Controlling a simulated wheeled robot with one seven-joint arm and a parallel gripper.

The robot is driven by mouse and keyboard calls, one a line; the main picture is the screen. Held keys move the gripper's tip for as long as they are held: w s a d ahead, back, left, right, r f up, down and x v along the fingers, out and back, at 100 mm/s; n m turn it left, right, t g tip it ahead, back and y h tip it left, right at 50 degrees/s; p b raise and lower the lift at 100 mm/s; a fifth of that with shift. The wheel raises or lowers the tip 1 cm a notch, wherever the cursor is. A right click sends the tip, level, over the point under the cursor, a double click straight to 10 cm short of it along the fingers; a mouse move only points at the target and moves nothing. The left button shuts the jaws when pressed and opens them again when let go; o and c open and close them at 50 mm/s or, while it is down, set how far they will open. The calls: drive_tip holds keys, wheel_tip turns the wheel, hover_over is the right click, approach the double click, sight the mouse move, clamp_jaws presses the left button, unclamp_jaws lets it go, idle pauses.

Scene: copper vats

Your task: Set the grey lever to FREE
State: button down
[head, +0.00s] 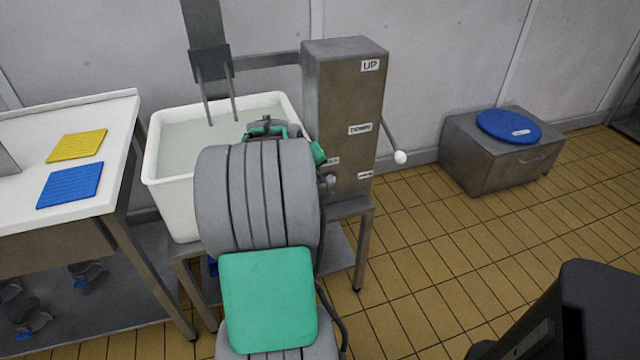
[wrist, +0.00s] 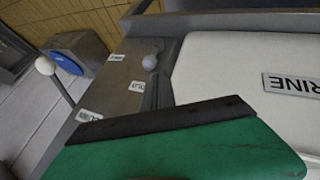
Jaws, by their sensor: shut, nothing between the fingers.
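The grey lever (wrist: 150,62) shows in the wrist view as a rounded grey knob on a short stem, on the face of the metal housing (wrist: 125,68). A label reading about HOLD (wrist: 137,87) is close to the knob. Another small label (wrist: 116,57) lies farther along the face, too small to read. My gripper (wrist: 160,120) is shut and empty; its green body and dark edge fill the lower wrist view, apart from the knob. In the head view my arm hides most of the gripper, and I cannot clearly make out the grey lever.
A white tub (head: 172,190) of liquid stands behind my arm. A white-topped table (head: 60,190) is left. A low metal box (head: 480,165) stands right, on open floor.

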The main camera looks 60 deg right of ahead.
sight(330, 184)
drive_tip(key=b+x, duration=0.1)
drive_tip(key=x, duration=0.9)
drive_tip(key=shift+r, duration=0.15)
